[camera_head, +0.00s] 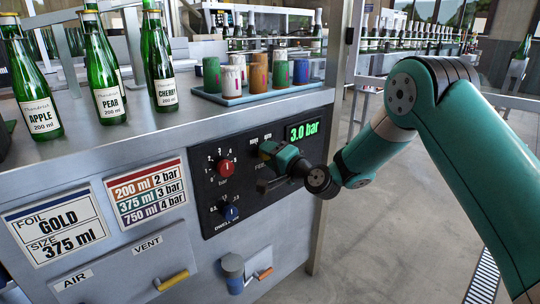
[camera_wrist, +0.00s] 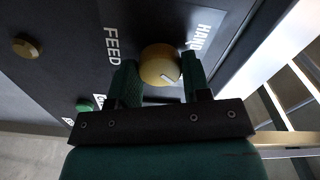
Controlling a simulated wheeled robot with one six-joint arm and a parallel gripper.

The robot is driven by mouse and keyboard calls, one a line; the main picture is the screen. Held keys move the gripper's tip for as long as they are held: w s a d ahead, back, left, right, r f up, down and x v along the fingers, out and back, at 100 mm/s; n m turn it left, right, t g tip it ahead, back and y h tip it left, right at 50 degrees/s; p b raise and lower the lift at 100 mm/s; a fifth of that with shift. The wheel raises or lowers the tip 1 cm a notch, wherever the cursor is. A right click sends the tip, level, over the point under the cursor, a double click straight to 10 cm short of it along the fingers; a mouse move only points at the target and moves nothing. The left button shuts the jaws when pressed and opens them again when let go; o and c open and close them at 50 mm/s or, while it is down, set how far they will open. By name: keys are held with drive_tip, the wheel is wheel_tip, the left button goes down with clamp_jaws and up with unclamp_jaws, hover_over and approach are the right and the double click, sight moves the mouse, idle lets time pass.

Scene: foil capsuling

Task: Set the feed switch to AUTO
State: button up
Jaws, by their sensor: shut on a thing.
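The feed switch is a round yellow knob (camera_wrist: 160,65) on the dark panel, beside the white word FEED. The label HAND stands at its upper right in the wrist view. The knob's white pointer mark is turned toward the lower right of that view, away from HAND. In the head view my gripper (camera_head: 264,170) is at the panel below the 3.0 bar display (camera_head: 302,131), and hides the knob.
A red bar dial (camera_head: 226,167) and a blue dwell dial (camera_head: 231,213) are left of my gripper. Another yellowish knob (camera_wrist: 27,47) and a green button (camera_wrist: 86,105) show in the wrist view. Bottles (camera_head: 108,85) and a tray (camera_head: 236,99) of capsules stand above. Open floor lies right.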

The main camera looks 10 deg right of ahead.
drive_tip(key=o, duration=0.9)
drive_tip(key=b+v, duration=0.8)
drive_tip(key=v, duration=0.9)
drive_tip(key=shift+s+d, duration=0.2)
